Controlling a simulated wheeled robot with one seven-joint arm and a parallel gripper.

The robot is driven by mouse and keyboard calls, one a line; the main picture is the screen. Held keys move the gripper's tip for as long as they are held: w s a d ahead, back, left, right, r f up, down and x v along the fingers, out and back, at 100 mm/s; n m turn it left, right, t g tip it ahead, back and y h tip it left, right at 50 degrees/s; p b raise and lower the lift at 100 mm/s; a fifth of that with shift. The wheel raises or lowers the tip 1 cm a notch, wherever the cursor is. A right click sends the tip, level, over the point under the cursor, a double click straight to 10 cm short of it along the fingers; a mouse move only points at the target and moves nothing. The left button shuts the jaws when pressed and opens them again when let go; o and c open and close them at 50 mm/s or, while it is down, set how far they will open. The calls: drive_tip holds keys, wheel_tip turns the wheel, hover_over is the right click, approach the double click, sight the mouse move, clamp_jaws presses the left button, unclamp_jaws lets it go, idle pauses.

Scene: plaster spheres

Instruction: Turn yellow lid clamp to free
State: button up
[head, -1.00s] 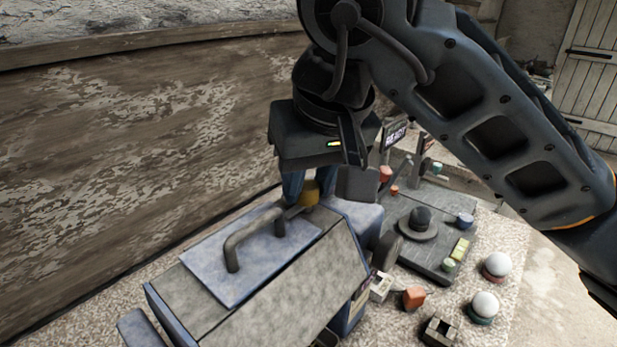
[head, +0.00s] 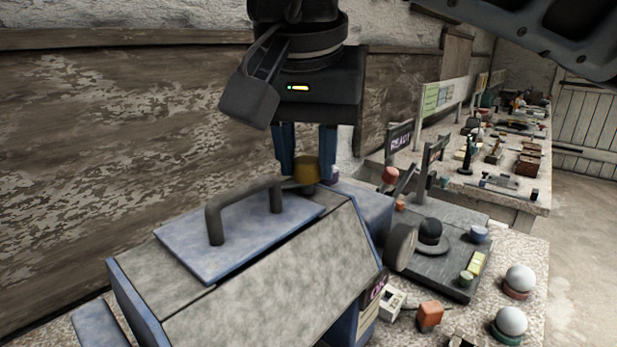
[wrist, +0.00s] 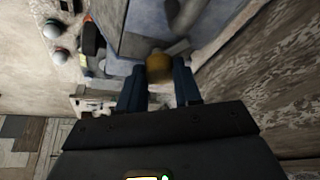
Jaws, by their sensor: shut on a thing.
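The yellow lid clamp (head: 306,170) is a rounded knob at the far end of the blue-grey box lid (head: 205,245), just beyond the dark lid handle (head: 245,200). A short dark piece shows beside the knob toward the handle. My gripper (head: 306,177) points down with its two blue fingers on either side of the knob, shut on it. In the wrist view the knob (wrist: 159,68) sits between the fingertips of my gripper (wrist: 159,80). The knob's underside and mount are hidden.
Right of the box is a dark panel (head: 450,262) with a black knob, coloured buttons and a READY sign (head: 400,141). White plaster spheres (head: 520,279) stand at the right. A plank wall (head: 120,140) runs close along the left. A cluttered bench is behind.

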drive_tip(key=m+h+b, duration=0.1)
drive_tip(key=m, duration=0.1)
drive_tip(key=m+h+b, duration=0.1)
drive_tip(key=m, duration=0.2)
drive_tip(key=shift+a+m+g, duration=0.2)
drive_tip(key=shift+m+g, duration=0.1)
drive_tip(key=m+g+h, duration=0.1)
drive_tip(key=m, duration=0.5)
drive_tip(key=shift+w+a+r+g+h, duration=0.1)
drive_tip(key=shift+w+g+h, duration=0.05)
drive_tip(key=shift+g+h, duration=0.25)
drive_tip(key=o, duration=1)
drive_tip(key=shift+o, duration=0.2)
drive_tip(key=v, duration=0.7)
drive_tip(key=shift+r, duration=0.3)
drive_tip(key=shift+a, duration=0.1)
